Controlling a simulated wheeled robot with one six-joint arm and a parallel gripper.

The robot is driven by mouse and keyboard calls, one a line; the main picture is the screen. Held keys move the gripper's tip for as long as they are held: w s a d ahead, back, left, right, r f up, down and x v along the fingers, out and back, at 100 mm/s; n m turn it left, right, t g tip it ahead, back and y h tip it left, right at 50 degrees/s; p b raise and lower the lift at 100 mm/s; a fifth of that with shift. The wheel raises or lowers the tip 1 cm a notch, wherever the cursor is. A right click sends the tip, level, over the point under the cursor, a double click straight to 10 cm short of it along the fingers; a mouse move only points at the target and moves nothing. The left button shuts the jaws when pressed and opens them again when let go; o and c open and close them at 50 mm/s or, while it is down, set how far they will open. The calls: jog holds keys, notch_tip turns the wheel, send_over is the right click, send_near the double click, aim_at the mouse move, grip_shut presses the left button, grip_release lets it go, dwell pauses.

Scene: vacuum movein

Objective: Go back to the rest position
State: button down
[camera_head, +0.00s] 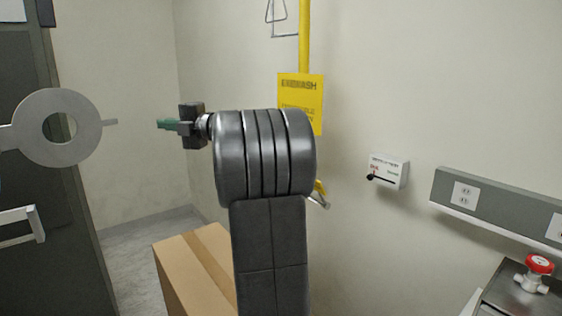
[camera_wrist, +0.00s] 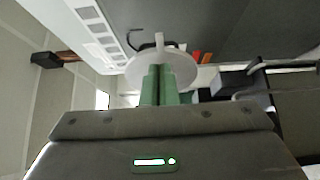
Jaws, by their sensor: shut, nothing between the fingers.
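My gripper (camera_head: 163,124) is at the left of centre in the head view, on the end of my dark arm, and points left. Its green fingers are together and hold nothing. The fingers also show in the wrist view (camera_wrist: 160,84), side by side in front of a pale round disc. The large round grey door part (camera_head: 56,128) is at the left in the head view, apart from the fingertips in the picture. My arm hides part of the back wall.
A dark door (camera_head: 75,230) stands at the left. A cardboard box (camera_head: 185,275) is below my arm. A yellow sign (camera_head: 301,95) and pipe are on the wall. A wall box with a lever (camera_head: 389,171) and a red-knobbed valve (camera_head: 538,265) are at the right.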

aim_at(117, 122)
jog(key=p+x, duration=0.4)
jog(key=x, duration=0.9)
jog(key=shift+s+a, duration=0.1)
jog(key=shift+a, duration=0.1)
jog(key=shift+w+a, duration=0.1)
jog(key=shift+w, duration=0.1)
